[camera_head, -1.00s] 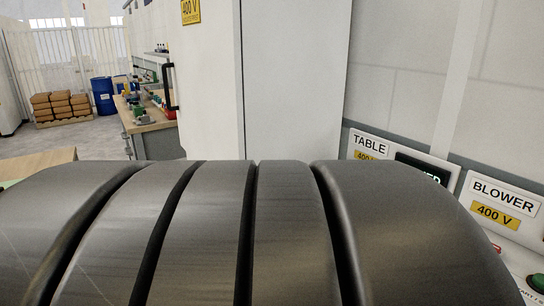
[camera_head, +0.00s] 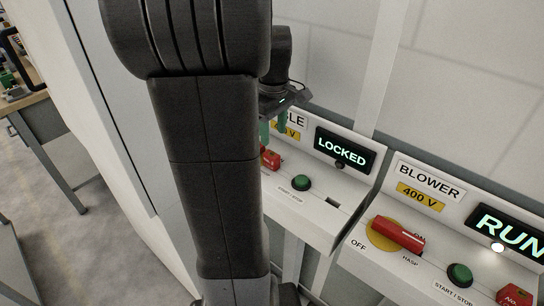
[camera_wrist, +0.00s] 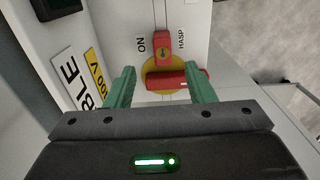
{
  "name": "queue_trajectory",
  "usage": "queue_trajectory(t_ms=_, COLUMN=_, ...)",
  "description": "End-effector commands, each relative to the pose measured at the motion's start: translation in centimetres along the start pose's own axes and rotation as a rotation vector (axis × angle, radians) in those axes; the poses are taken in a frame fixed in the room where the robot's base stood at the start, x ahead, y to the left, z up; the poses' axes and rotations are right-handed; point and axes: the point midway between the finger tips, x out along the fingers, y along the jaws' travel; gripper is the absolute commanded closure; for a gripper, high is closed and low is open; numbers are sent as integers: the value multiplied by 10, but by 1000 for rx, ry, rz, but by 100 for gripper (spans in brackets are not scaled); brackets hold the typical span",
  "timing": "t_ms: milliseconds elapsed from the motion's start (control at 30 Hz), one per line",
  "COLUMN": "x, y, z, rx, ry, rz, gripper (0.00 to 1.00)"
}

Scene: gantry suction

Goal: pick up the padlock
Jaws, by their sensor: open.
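The padlock (camera_wrist: 163,47) is a small red body with a keyhole, hanging at the hasp of the TABLE switch in the wrist view. The red switch handle (camera_wrist: 175,81) on its yellow disc lies just nearer to me. My gripper (camera_wrist: 161,74) is open, its two green fingers spread to either side of the handle. The padlock lies a little beyond the fingertips, between their lines, and nothing is gripped. In the head view, my gripper (camera_head: 274,128) is at the TABLE panel, partly hidden by my arm. A red part (camera_head: 270,159) shows below it; I cannot tell whether it is padlock or handle.
The TABLE panel (camera_head: 320,212) has a display (camera_head: 344,151) reading LOCKED and a green button (camera_head: 301,182). To its right, the BLOWER panel (camera_head: 380,262) has a red handle (camera_head: 398,234) and a RUN display (camera_head: 510,232). A tall white cabinet (camera_head: 120,130) stands left.

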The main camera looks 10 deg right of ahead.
Motion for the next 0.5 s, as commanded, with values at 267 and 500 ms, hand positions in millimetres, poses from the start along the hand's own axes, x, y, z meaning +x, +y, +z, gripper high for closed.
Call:
queue_trajectory(t_ms=267, x=37, y=0, z=0, rx=1, ry=0, rz=0, gripper=51)
queue_trajectory(t_ms=500, x=62, y=-5, z=-1, rx=0, ry=-4, rz=-4, gripper=51)
